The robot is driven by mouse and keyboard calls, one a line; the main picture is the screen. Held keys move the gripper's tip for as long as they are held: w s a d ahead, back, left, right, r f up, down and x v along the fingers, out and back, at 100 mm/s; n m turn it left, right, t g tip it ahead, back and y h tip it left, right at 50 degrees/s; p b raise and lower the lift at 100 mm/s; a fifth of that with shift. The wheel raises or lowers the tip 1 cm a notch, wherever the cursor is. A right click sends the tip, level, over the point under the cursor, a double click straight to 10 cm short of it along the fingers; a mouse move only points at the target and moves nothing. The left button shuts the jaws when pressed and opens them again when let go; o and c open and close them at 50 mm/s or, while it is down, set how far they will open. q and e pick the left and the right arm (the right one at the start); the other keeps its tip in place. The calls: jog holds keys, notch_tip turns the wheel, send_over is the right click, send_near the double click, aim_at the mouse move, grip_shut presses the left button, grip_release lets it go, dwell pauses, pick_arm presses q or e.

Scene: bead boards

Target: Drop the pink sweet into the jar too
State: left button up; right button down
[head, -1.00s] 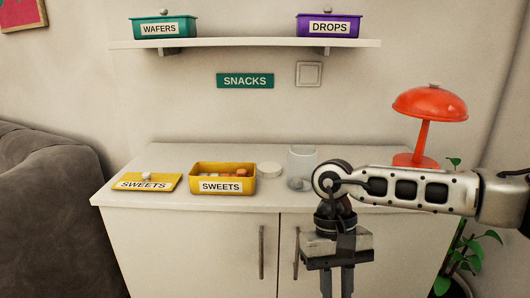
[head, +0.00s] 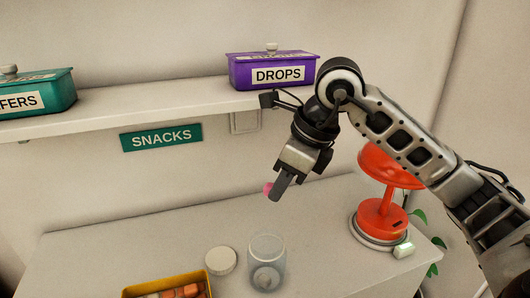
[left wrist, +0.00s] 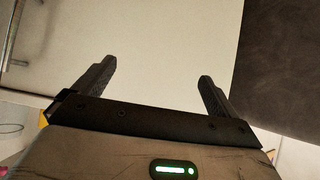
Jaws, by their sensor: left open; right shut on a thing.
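The pink sweet (head: 267,188) shows at the tip of my right gripper (head: 276,192), which is shut on it, pointing downward at a tilt. The gripper's fingers hide part of the sweet. The clear glass jar (head: 267,247) stands upright on the cabinet top, below the gripper in the head view, with a gap between them. A greyish round shape shows low in the jar; I cannot tell what it is. My left gripper (left wrist: 155,88) is open and empty in the left wrist view, outside the head view.
A round pale lid (head: 221,261) lies left of the jar. The yellow box (head: 166,282) of sweets is cut off at the bottom edge. A red lamp (head: 380,212) stands at the right. The shelf (head: 150,107) with the purple drops box (head: 272,72) is above left of my right gripper.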

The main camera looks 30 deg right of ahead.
jog(key=shift+m, duration=0.3)
jog(key=f+b, duration=0.4)
jog(key=f, duration=0.1)
jog(key=shift+d, duration=0.2)
pick_arm(q)
jog(key=shift+w+d+f, duration=0.1)
jog(key=shift+d+f, duration=0.15)
jog(key=shift+f, duration=0.25)
jog(key=shift+w+d+f, duration=0.1)
jog(key=shift+d+f, duration=0.1)
jog(key=shift+f, duration=0.3)
pick_arm(e)
jog(key=shift+f, duration=0.35)
pick_arm(q)
jog(key=shift+s, duration=0.1)
pick_arm(e)
jog(key=c, duration=1.2)
grip_release()
jog(key=shift+r, duration=0.15)
